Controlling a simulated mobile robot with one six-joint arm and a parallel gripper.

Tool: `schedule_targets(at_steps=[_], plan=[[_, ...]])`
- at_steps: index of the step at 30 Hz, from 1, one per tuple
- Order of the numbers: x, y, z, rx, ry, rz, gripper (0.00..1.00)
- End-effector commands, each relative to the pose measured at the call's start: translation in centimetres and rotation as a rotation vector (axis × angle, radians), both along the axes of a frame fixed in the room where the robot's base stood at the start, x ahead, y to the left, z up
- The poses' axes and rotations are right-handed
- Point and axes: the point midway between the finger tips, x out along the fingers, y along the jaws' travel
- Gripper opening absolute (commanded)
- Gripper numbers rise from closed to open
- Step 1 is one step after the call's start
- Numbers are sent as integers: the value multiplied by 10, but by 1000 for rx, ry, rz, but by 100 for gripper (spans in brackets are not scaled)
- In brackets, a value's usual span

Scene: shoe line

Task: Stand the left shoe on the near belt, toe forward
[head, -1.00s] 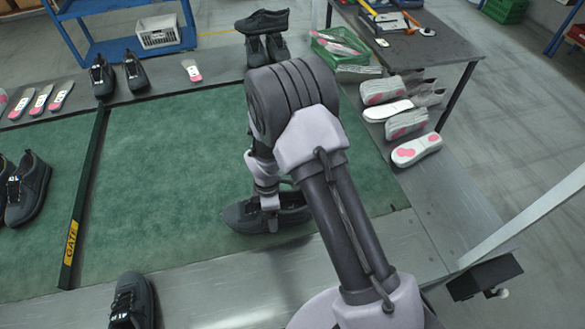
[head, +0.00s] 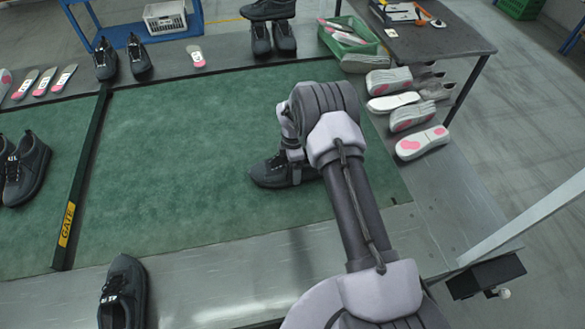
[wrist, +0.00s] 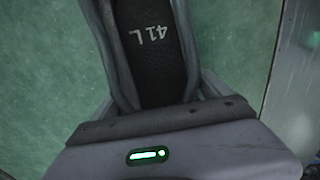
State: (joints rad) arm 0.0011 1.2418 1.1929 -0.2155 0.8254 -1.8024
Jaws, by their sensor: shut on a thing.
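My gripper (head: 296,174) is shut on a dark grey shoe (head: 268,174) over the right part of the green belt (head: 165,190). The shoe looks upright, with its toe to the left in the head view. I cannot tell whether its sole touches the belt. In the wrist view its dark insole (wrist: 148,55) carries the mark "41 L", so it is the left shoe. The arm hides its heel end in the head view. Another dark shoe (head: 124,288) stands on the metal edge at the near left.
A gate bar (head: 82,180) crosses the belt, with a pair of dark shoes (head: 25,170) left of it. More shoes and insoles line the far ledge. Grey shoes with pink patches (head: 412,116) lie at the right beside a green crate (head: 372,48). The belt's middle is clear.

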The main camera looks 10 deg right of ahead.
Motion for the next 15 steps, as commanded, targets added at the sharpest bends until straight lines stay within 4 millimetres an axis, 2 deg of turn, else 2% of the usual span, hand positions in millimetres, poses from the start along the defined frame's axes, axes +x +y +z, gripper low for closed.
schedule_targets(at_steps=[10, 11, 12, 15], plan=[[1, 1, -6, 0, -3, 0, 25], [0, 1, -6, 0, -2, 0, 92], [0, 1, -5, 0, -2, 0, 100], [0, 1, -5, 0, -2, 0, 100]])
